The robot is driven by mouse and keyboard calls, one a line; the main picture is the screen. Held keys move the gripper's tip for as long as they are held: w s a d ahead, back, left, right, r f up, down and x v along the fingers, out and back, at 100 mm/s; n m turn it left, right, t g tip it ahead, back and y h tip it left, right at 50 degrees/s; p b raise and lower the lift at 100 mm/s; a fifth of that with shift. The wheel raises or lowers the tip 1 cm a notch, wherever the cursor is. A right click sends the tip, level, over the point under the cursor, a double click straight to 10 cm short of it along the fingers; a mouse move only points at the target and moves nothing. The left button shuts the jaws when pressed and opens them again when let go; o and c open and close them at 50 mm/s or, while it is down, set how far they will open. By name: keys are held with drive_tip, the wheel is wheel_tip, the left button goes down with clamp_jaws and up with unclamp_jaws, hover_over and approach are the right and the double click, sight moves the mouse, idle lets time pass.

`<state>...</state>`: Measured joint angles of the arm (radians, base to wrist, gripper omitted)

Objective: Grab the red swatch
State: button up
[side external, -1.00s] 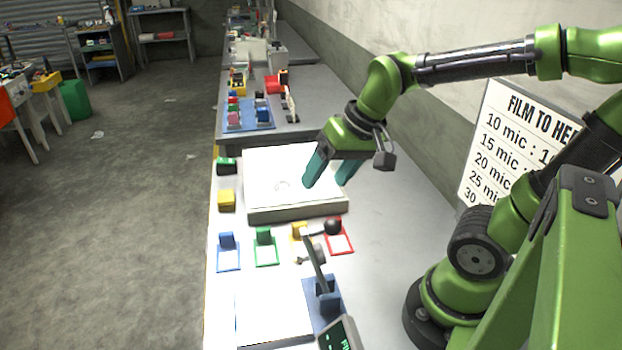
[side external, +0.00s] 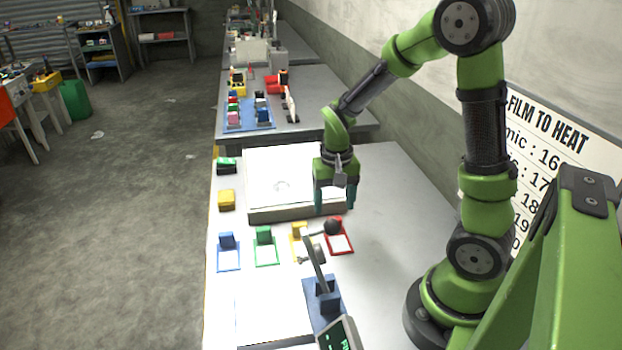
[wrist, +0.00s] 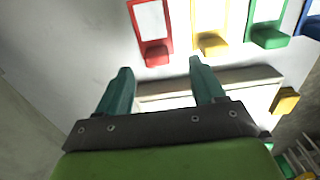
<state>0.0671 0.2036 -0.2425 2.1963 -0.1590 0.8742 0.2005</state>
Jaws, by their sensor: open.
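The red swatch (side external: 341,244) lies on the white table as a red frame around a pale middle, with a raised red block at one end. A dark round knob on the lever covers part of it in the side view. It also shows at the top of the wrist view (wrist: 155,50), just beyond my fingertips. My gripper (side external: 335,206) points down, open and empty, above the table beside the red swatch's block end. Its two teal fingers are spread apart in the wrist view (wrist: 160,70), and neither touches the swatch.
Yellow (side external: 299,232), green (side external: 264,248) and blue (side external: 228,253) swatches stand in a row left of the red one. A lever device (side external: 323,300) is in front. A raised white plate (side external: 280,180) lies behind. The table's right side is clear.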

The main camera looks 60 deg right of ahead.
sight(338, 235)
drive_tip(key=f, duration=0.7)
drive_tip(key=shift+s+d+f, duration=0.15)
drive_tip(key=shift+d, duration=0.15)
drive_tip(key=shift+c, duration=0.3)
